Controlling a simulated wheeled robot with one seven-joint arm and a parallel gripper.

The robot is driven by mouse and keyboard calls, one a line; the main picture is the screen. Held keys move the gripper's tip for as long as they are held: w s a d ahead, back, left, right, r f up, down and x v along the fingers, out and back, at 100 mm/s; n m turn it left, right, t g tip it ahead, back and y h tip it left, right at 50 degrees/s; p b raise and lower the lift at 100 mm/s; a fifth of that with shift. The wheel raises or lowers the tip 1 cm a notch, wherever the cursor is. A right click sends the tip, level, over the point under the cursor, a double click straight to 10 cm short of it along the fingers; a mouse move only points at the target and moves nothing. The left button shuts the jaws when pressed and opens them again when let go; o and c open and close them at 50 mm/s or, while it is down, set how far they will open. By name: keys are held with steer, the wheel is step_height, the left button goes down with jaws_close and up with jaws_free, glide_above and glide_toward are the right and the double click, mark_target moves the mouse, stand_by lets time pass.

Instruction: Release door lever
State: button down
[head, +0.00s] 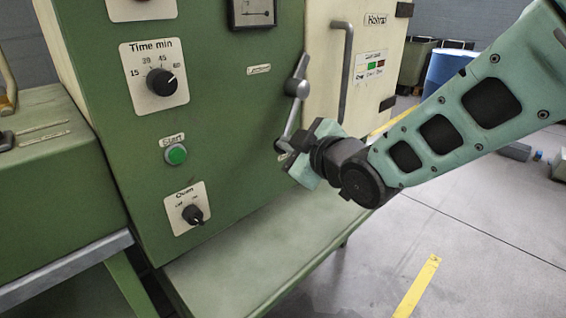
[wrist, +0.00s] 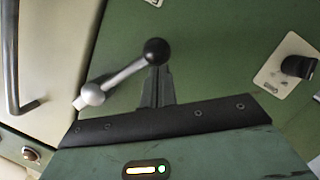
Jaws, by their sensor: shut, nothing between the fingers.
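The door lever (head: 293,108) is a grey metal arm on the green machine front, beside the cream door (head: 322,45). It hangs down and slightly left from its pivot, with a black ball knob at its lower end. In the wrist view the lever (wrist: 122,75) runs from a grey hub at lower left up to its black knob (wrist: 156,51). My gripper (head: 287,147) is at the knob end in the head view. In the wrist view my fingers (wrist: 155,82) are together, pointing at the knob and overlapping it; whether they touch is unclear. Nothing is held.
A vertical door handle (head: 345,75) stands on the cream door. The green panel carries a timer dial (head: 162,82), a green start button (head: 176,154) and an oven switch (head: 193,214). A green ledge (head: 250,255) juts out below. Floor at right is open.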

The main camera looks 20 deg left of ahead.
steer(key=shift+w+d+f+n+t+b, duration=0.25)
steer(key=shift+w+f+n+b, duration=0.25)
steer(key=shift+b, duration=0.45)
steer(key=shift+w+d+f+n+t+b, duration=0.15)
steer(key=shift+w+d+f+n+b, duration=0.15)
steer(key=shift+w+f+b, duration=0.45)
steer(key=shift+w+d+r, duration=0.1)
steer(key=shift+w+r, duration=0.05)
steer(key=shift+w, duration=0.05)
